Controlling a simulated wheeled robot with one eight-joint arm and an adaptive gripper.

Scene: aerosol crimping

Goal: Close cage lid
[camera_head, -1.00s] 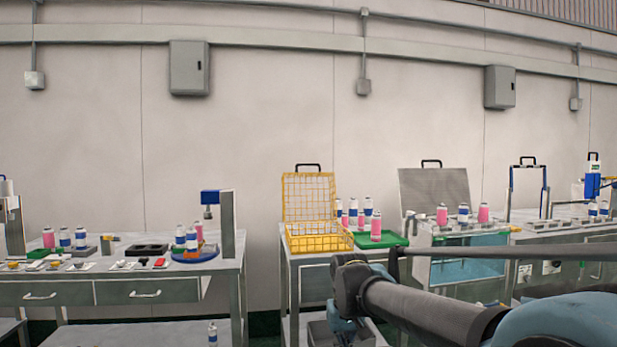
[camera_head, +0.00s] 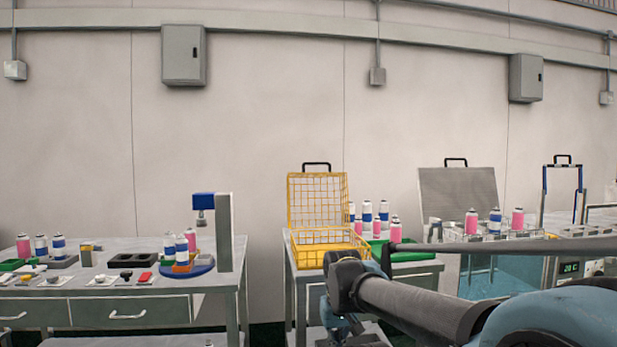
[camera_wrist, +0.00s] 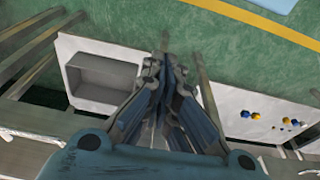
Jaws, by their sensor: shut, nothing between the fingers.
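A yellow wire cage (camera_head: 327,249) stands on the middle table. Its yellow mesh lid (camera_head: 318,201) is swung up and open, leaning back, with a dark handle (camera_head: 317,166) on its top edge. The cage's inside looks empty from here, though its floor is partly hidden by the front mesh. My arm crosses the lower right of the head view, in front of the table, and my fingers do not show clearly there. In the wrist view my gripper (camera_wrist: 161,95) is shut and empty, pointing down over the floor and low shelves. The cage is not in the wrist view.
A bath with a raised grey lid (camera_head: 458,195) stands further right. A crimping press (camera_head: 224,232) is on the left table. A gap separates the left and middle tables.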

